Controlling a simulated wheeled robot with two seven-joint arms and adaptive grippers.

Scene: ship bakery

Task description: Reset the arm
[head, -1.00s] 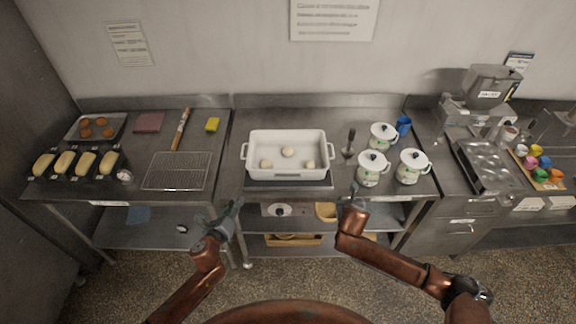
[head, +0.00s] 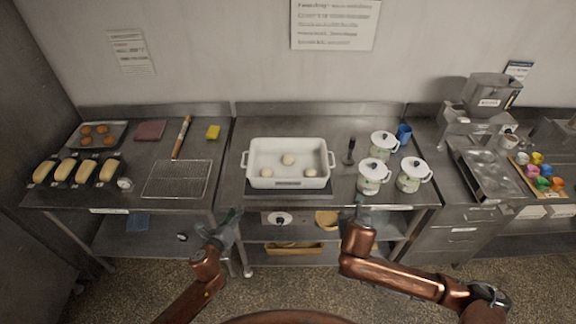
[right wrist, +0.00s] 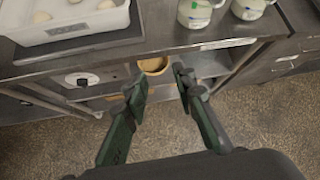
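My left gripper (head: 231,217) is in front of the table's front edge, below the counter top. Its fingers are small and dark in the head view, and I cannot tell whether they are open. My right gripper (head: 355,208) is in front of the middle table's edge, near the mugs. In the right wrist view its two fingers (right wrist: 160,88) stand apart with nothing between them. A white baking dish (head: 248,174) with three dough balls sits on the middle table, away from both grippers.
Three white lidded pots (head: 411,176) stand right of the dish. Loaf tins (head: 75,172), a wire rack (head: 177,179) and a rolling pin (head: 181,138) lie on the left table. The floor in front is clear.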

